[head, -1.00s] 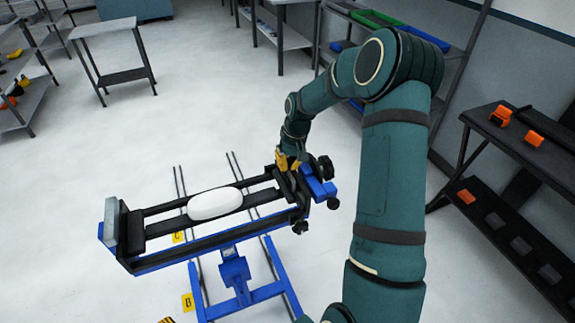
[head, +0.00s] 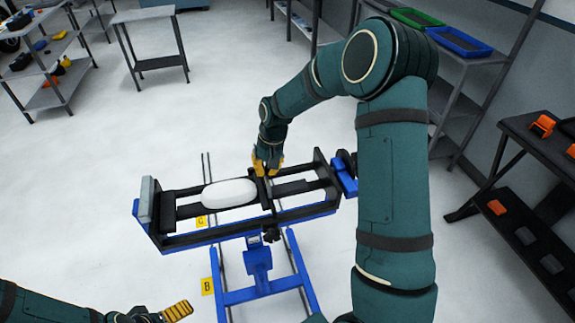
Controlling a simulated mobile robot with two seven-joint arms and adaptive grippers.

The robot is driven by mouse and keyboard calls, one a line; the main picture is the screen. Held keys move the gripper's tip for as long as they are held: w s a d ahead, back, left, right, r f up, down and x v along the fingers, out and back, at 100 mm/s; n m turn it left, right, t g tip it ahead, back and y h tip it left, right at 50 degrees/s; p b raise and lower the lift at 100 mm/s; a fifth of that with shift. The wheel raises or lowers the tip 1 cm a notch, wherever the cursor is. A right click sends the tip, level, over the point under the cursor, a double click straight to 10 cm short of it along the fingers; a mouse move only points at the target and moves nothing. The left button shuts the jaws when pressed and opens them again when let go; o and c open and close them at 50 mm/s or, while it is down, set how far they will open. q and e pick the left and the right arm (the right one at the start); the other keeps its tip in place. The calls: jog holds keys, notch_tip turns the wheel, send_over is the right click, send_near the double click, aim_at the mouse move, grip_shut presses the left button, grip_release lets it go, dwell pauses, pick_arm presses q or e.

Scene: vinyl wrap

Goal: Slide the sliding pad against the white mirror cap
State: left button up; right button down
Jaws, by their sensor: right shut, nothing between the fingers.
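The white mirror cap (head: 228,193) lies lengthwise on the dark rails of a blue-based fixture (head: 190,240). The dark sliding pad (head: 266,196) stands across the rails at the cap's right end. It looks very close to the cap, but I cannot tell whether they touch. My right gripper (head: 267,164), with yellow fingers, is shut at the far end of the sliding pad, with nothing held between the fingers. My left gripper (head: 178,311) shows at the bottom left, away from the fixture; its finger opening is not clear.
A grey end plate (head: 146,200) stands at the fixture's left end. A blue clamp part (head: 345,178) is at its right end. Black shelves with orange parts (head: 497,207) stand at the right. A small table (head: 143,15) stands at the back left. Open floor lies left.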

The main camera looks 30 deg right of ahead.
aim_at(254, 174)
jog(key=shift+w+a+f, duration=0.15)
jog(key=shift+a, duration=0.7)
jog(key=shift+w+a+f, duration=0.15)
jog(key=shift+a, duration=0.65)
jog(key=c, duration=1.3)
grip_release()
jog(key=shift+w, duration=0.15)
jog(key=shift+r, duration=0.1)
notch_tip(254, 174, up, 12)
jog(key=d, duration=0.2)
jog(key=shift+s+d, duration=0.15)
jog(key=shift+s, duration=0.2)
